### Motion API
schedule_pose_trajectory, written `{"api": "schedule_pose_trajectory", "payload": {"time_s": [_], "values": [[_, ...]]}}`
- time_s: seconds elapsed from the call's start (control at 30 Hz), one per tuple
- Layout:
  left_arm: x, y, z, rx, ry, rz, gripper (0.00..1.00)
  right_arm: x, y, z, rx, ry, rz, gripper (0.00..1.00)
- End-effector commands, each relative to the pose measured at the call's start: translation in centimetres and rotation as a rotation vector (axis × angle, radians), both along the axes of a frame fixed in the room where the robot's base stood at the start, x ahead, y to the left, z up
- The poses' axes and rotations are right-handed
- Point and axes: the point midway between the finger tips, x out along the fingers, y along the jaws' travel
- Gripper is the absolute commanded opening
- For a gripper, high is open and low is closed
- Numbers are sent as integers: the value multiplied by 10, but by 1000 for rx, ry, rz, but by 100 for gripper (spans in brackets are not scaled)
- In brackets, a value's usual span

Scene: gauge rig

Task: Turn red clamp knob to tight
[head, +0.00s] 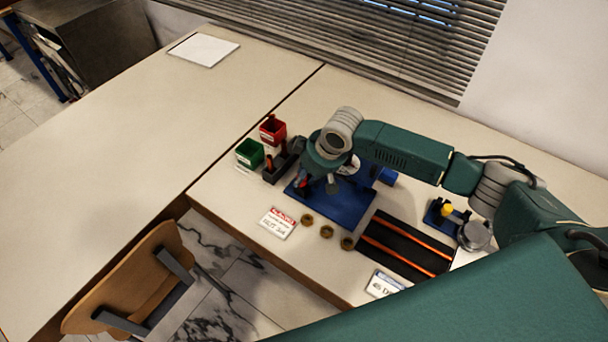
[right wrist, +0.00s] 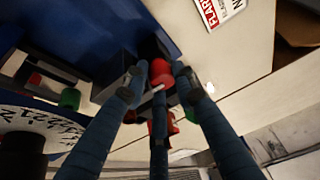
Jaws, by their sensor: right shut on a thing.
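The red clamp knob (right wrist: 161,70) lies between the fingertips of my right gripper (right wrist: 166,88) in the right wrist view, against a dark block on the blue base. The fingers are shut on it, and one finger partly covers it. In the head view my right gripper (head: 318,184) points down over the blue base plate (head: 345,212), where a bit of red shows at its fingers. The knob's mark or turn angle cannot be read. A white gauge dial (right wrist: 38,122) is at the left in the right wrist view. My left gripper is not in view.
Red (head: 272,130) and green (head: 249,153) bins stand left of the rig. Several brass fittings lie along the front near a red-labelled card (head: 278,223). A black mat with orange strips (head: 408,246) is to the right. The left tabletop is mostly clear.

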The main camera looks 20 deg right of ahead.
Motion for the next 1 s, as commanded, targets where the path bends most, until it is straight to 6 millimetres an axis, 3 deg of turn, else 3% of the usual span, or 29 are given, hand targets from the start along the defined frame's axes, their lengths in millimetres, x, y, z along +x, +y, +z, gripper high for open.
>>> {"api": "schedule_pose_trajectory", "payload": {"time_s": [0.37,0.7,1.0], "values": [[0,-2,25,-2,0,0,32,2,6,9,12,-6,-115,0],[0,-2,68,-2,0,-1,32,2,9,11,15,-8,-410,0],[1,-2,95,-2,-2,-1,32,4,11,10,18,-11,-696,0]]}}
